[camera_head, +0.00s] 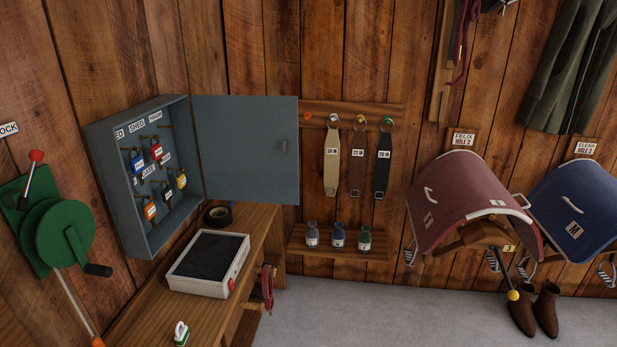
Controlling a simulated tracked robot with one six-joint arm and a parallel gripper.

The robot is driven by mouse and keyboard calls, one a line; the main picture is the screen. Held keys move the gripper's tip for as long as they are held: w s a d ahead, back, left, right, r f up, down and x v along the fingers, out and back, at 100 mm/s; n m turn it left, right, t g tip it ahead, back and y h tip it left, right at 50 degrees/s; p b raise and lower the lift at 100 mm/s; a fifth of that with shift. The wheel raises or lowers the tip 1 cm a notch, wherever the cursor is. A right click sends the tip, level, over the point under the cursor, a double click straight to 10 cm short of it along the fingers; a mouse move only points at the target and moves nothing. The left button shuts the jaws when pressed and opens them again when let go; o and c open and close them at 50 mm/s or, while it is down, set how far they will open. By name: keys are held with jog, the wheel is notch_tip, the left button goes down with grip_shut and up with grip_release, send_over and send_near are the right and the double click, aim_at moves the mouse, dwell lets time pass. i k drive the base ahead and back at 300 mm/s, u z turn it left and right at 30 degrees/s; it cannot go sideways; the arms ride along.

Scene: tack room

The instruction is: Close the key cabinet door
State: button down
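The key cabinet (117,137) is a grey-blue metal box on the left wooden wall, above a bench. Its door (242,148) stands wide open, swung out to the right from the box's right edge. A small dark handle (284,145) sits near the door's free edge. My gripper is not in view.
The wooden bench (143,314) below holds a black-topped pale box (208,263), a roll of dark tape (218,215) and a small white-green item (181,333). A green crank winch (66,233) is left of the cabinet. Bottles stand on a shelf (338,250).

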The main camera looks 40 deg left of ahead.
aim_at(240, 138)
jog(key=z, duration=0.05)
jog(key=i, duration=2.2)
jog(key=u, duration=3.25)
